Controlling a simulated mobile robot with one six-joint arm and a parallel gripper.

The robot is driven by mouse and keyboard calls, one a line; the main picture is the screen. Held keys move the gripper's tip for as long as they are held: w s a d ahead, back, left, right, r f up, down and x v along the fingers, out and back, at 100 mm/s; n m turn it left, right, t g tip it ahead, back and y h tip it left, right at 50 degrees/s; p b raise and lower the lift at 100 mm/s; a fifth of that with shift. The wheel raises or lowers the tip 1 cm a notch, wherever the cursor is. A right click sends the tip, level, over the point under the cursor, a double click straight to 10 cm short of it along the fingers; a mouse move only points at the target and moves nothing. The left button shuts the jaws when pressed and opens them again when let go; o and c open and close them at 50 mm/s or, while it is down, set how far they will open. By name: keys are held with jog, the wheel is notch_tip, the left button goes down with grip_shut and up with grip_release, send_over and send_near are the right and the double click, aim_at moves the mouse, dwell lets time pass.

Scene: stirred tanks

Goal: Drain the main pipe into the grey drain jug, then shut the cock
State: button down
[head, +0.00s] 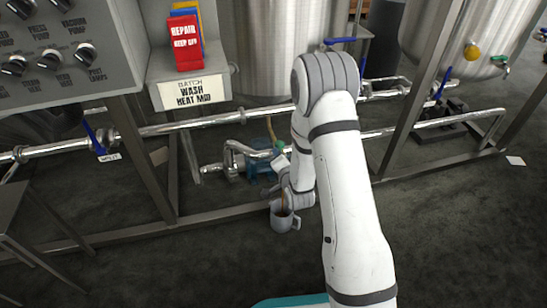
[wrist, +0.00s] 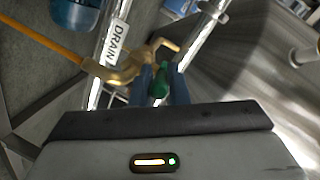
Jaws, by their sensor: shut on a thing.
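The grey drain jug (head: 281,222) stands upright on the floor below the main pipe, its handle to the right. A thin amber stream (head: 283,204) runs down into it. The stream also shows in the wrist view (wrist: 42,38), leaving the spout of the brass drain cock (wrist: 125,72). My gripper (wrist: 160,85) is shut on the cock's green handle (wrist: 160,80). A white DRAIN tag (wrist: 117,40) hangs by the cock. The jug's liquid level is hard to tell.
A blue pump (head: 262,160) sits behind the jug. Steel pipes (head: 180,127) and frame legs surround the work spot. A blue-handled valve (head: 97,140) is at left, and another tank with cocks (head: 470,40) is at right. The floor in front is clear.

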jog(key=shift+d, duration=0.25)
jog(key=c, duration=1.4)
grip_release()
jog(key=shift+s+a, duration=0.1)
jog(key=shift+a, duration=0.15)
jog(key=shift+s+f, duration=0.1)
